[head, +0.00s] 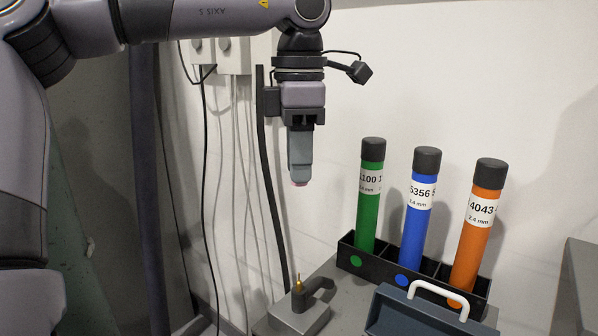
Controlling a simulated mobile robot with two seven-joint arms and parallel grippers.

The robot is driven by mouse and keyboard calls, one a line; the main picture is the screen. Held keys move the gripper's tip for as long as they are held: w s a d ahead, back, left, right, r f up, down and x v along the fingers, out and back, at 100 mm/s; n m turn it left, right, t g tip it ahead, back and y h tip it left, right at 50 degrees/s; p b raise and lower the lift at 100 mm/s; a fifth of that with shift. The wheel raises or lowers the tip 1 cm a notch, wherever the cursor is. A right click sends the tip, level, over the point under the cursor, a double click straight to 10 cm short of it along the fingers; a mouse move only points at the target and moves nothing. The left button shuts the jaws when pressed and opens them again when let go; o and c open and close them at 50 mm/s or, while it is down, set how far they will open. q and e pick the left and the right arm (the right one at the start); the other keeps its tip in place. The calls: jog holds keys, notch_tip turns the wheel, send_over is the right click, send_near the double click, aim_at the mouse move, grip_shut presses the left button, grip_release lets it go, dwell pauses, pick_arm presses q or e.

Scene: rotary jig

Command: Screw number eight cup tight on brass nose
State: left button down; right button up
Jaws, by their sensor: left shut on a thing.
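My left gripper (300,178) hangs from the arm at the top centre, pointing down. Its grey fingers are shut on a small pink piece, likely the cup (299,184), of which only the lower edge shows below the fingertips. Any number on it cannot be read. The brass nose (298,284) is a small upright golden tip at the dark torch-like holder on a grey block at the bottom centre. The gripper and the pink piece are well above the brass nose, roughly in line with it in the picture, and apart from it. My right gripper is not in view.
Green (370,195), blue (419,210) and orange (477,225) tubes with black caps stand in a black rack (346,254) at right. A dark box with a white handle (437,295) is in front. Cables hang on the wall behind. The space between gripper and nose looks clear.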

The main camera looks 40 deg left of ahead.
pick_arm(q)
notch_tip(320, 180, down, 13)
jog(key=n, duration=0.9)
jog(key=shift+a+f, duration=0.1)
jog(key=shift+f, duration=0.1)
jog(key=shift+f+n, duration=0.6)
jog(key=shift+f, duration=0.05)
jog(key=shift+b, duration=0.45)
jog(key=shift+f+b, duration=1)
jog(key=shift+b, duration=0.15)
